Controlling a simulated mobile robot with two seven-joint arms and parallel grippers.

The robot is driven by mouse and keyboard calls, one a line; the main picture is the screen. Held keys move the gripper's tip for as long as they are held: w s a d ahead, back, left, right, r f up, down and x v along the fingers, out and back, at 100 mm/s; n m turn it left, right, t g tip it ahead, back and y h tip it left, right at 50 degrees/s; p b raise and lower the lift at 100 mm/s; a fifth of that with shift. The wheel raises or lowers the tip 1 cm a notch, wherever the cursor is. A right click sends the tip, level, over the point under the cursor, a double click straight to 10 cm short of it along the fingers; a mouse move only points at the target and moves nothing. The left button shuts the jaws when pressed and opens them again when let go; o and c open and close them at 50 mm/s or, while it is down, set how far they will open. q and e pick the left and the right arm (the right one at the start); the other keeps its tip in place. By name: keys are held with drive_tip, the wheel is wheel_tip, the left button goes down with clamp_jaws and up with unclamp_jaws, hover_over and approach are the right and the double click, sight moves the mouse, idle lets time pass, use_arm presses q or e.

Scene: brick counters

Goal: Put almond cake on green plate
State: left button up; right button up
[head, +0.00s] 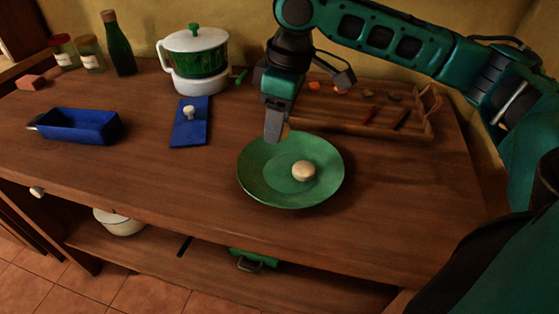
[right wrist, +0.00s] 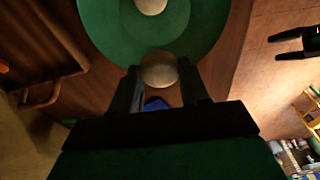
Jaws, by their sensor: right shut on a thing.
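The green plate (head: 255,185) lies on the wooden counter, and it also shows at the top of the right wrist view (right wrist: 105,25). A small round beige cake (head: 304,171) rests on the plate, right of its middle; it shows in the right wrist view too (right wrist: 150,4). My right gripper (head: 277,138) is over the plate's back left rim. It is shut on a second round beige cake (right wrist: 160,70), taken as the almond cake, seen between its fingers. In the head view this held cake is mostly hidden behind the finger. My left gripper does not show in the head view.
A wooden tray (head: 350,125) with small items stands behind the plate. A blue board (head: 189,132) with a pale knob, a blue loaf pan (head: 80,126), a green-and-white pot (head: 195,65) and bottles (head: 118,45) stand left. The counter's front is clear.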

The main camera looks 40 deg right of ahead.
sight(288, 128)
wheel_tip(288, 128, down, 4)
drive_tip(key=shift+f+b, duration=0.15)
drive_tip(key=shift+b, duration=0.2)
wheel_tip(288, 128, down, 4)
drive_tip(key=shift+r+b, duration=0.1)
drive_tip(key=shift+b, duration=0.45)
drive_tip(key=shift+f, duration=0.3)
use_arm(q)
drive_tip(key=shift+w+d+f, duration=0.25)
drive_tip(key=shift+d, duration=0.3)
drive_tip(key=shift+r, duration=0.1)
use_arm(e)
drive_tip(key=o, duration=1)
drive_tip(key=shift+f, duration=0.1)
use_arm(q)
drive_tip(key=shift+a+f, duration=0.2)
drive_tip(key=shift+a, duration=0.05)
use_arm(e)
drive_tip(key=shift+o, duration=0.2)
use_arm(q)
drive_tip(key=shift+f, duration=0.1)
